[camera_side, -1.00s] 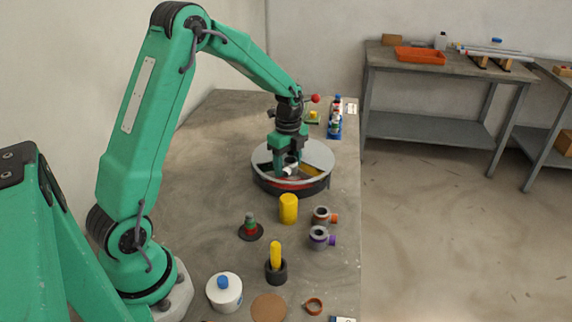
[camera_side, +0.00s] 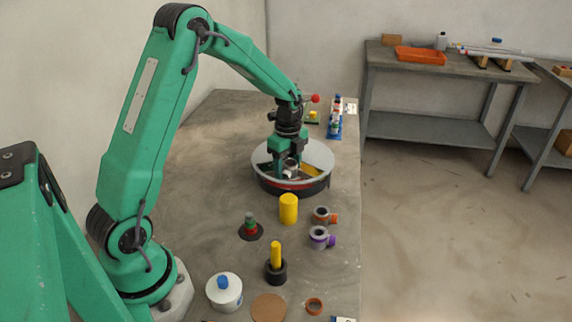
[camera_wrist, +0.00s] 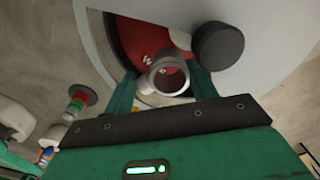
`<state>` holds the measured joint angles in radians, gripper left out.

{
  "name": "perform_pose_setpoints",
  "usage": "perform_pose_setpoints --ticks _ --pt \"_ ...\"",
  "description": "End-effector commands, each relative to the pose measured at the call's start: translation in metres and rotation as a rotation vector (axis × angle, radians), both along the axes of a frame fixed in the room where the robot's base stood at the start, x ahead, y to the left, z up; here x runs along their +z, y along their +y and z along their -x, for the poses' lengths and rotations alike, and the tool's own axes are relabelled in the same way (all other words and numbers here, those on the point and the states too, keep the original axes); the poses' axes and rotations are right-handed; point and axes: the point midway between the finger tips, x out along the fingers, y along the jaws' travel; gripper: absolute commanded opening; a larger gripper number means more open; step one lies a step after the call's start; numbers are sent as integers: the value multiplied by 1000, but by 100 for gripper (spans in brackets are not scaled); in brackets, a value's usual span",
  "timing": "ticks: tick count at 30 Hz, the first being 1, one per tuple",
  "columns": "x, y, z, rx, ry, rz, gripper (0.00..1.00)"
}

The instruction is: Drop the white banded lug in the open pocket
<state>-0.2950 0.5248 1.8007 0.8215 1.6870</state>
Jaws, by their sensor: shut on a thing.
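My gripper (camera_side: 289,172) is over the front part of a round drum (camera_side: 322,189) with a light grey top. It is shut on the white banded lug (camera_side: 291,174), a short pale tube with an open bore. In the wrist view, my gripper (camera_wrist: 163,88) has a finger on each side of the lug (camera_wrist: 158,80). The lug is over an opening in the grey top (camera_wrist: 265,60), with a red pocket floor (camera_wrist: 140,42) bearing white marks below. In the side view my fingers partly hide the lug. Its height above the pocket floor is unclear.
A dark round knob (camera_wrist: 218,45) stands close to the right finger. A yellow area (camera_side: 318,157) shows in another opening of the drum. In front stand a yellow cylinder (camera_side: 288,209), two ringed fittings (camera_side: 322,237), a red-green peg (camera_side: 250,226) and a white canister (camera_side: 224,293).

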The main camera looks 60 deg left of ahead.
Motion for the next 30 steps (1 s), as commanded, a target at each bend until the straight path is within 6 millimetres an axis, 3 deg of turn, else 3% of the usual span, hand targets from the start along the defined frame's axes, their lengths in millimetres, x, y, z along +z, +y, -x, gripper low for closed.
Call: perform_pose_setpoints --ticks 28,29,30 --pt "-13 0 0 0 0 0 30" --pt "-13 0 0 0 0 0 59" --pt "-13 0 0 0 0 0 67"
